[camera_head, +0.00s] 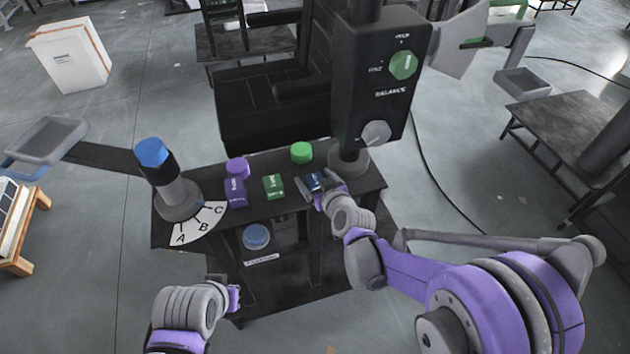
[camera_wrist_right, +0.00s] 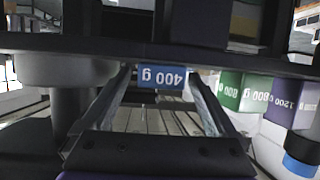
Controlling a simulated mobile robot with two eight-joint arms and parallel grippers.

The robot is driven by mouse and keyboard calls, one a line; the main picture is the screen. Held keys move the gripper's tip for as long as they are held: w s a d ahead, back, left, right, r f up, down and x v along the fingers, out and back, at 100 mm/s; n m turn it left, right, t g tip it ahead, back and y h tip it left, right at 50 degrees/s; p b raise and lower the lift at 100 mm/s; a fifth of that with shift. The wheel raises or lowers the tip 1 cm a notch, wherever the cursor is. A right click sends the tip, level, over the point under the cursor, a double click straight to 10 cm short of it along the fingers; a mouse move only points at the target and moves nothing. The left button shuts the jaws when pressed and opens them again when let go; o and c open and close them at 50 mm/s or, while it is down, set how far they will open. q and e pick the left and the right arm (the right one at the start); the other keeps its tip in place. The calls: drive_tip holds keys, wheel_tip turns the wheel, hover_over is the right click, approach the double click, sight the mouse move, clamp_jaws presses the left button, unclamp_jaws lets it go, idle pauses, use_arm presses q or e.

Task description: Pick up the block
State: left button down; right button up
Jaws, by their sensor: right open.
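Three labelled blocks stand on the dark table (camera_head: 350,195). The blue block (camera_head: 314,182) is at the right of the row, and the wrist view shows it marked 400 g (camera_wrist_right: 162,77). The green block (camera_head: 273,187) is marked 800 g (camera_wrist_right: 252,92), and the purple block (camera_head: 235,192) is marked 1200 g (camera_wrist_right: 294,102). My right gripper (camera_head: 318,188) is open at the blue block, with its fingers (camera_wrist_right: 163,92) on either side of it; I cannot tell whether they touch it. My left gripper (camera_head: 234,298) is low in front of the table, its fingers unclear.
A blue-topped post (camera_head: 153,155) stands at the left, beside a white A-B-C dial (camera_head: 200,226). Purple (camera_head: 237,167) and green (camera_head: 302,152) round knobs sit behind the blocks.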

clamp_jaws()
idle(0.4)
